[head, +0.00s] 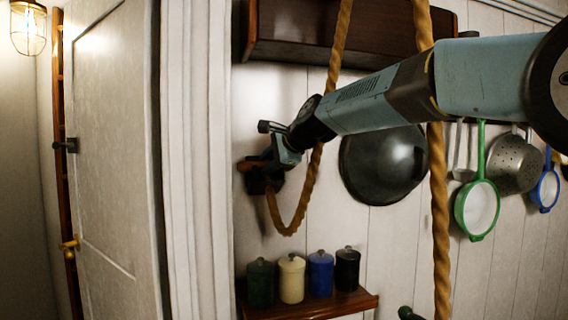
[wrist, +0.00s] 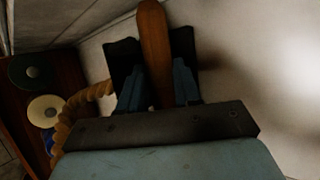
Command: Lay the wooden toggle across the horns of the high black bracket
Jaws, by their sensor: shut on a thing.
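In the head view a short end of the toggle (head: 246,165) sticks out left of the gripper, close above the bracket. Dark shapes flank the toggle in the wrist view; I cannot tell whether they are fingertips or bracket horns. The gripper hides most of the bracket, and whether the toggle touches it does not show.
A thick rope (head: 299,213) hangs in a loop below the gripper, and another length (head: 439,220) hangs to the right. A dark wok (head: 384,165) and strainers (head: 477,208) hang on the wall. Lidded canisters (head: 291,279) stand on a shelf below. A wooden cabinet (head: 335,35) is above.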

